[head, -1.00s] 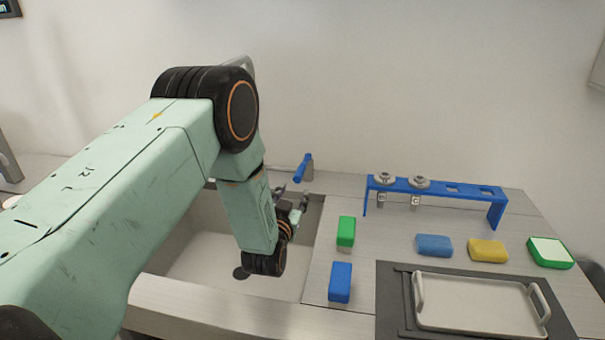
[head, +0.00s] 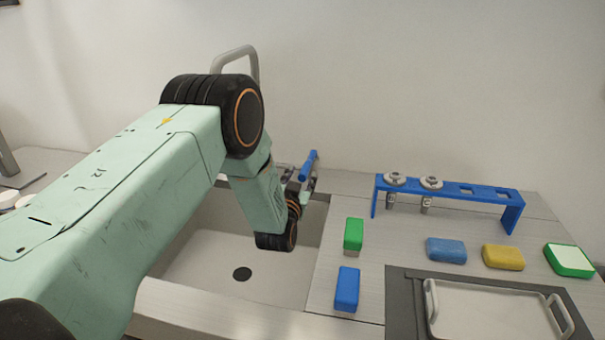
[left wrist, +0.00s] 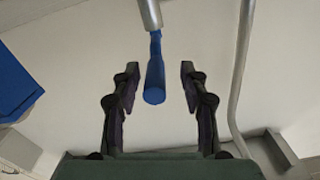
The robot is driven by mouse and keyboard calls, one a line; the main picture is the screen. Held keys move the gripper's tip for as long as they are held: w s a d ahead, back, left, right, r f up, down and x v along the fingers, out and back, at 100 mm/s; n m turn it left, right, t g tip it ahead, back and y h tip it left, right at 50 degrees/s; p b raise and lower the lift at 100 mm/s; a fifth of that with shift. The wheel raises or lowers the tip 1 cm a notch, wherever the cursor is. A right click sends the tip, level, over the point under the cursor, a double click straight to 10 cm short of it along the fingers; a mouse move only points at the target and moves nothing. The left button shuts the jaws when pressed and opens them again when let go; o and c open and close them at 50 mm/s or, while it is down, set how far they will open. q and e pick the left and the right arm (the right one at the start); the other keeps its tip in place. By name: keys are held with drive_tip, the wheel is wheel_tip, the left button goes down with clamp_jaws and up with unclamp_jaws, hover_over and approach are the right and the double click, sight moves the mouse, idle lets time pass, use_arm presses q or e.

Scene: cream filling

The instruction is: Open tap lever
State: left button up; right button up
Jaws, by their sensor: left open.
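The blue tap lever (head: 308,165) stands at the back right of the sink, tilted up to the right in the head view. In the left wrist view the lever (left wrist: 155,80) lies between the fingers of my left gripper (left wrist: 158,82), with a gap on each side. The left gripper is open and holds nothing. In the head view my left gripper (head: 310,182) is beside the lever, mostly hidden behind my wrist. The metal tap spout (head: 236,55) rises behind my arm and also shows in the left wrist view (left wrist: 240,80). My right gripper is not in view.
The sink (head: 215,262) lies below my arm. On the counter to the right are a green sponge (head: 353,234), a blue sponge (head: 346,289), several more sponges, a blue nozzle rack (head: 510,212) and a tray (head: 490,325). The wall is close behind the tap.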

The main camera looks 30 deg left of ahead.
sight(308, 165)
use_arm(q)
drive_tip(key=shift+w+f, duration=0.15)
drive_tip(key=shift+w, duration=0.55)
drive_tip(key=shift+w+d, duration=0.1)
drive_tip(key=shift+w, duration=0.2)
drive_tip(key=shift+d+r, duration=0.2)
drive_tip(key=shift+r, duration=0.3)
drive_tip(key=shift+a+f, duration=0.15)
drive_tip(key=shift+a, duration=0.2)
drive_tip(key=shift+w+a+f, duration=0.1)
drive_tip(key=shift+w+f, duration=0.15)
drive_tip(key=shift+c, duration=0.7)
drive_tip(key=shift+d, duration=0.2)
drive_tip(key=shift+c, duration=0.7)
drive_tip(key=shift+s+d+r, duration=0.15)
drive_tip(key=shift+s+r, duration=0.05)
drive_tip(key=shift+r, duration=0.1)
drive_tip(key=c, duration=0.3)
clamp_jaws()
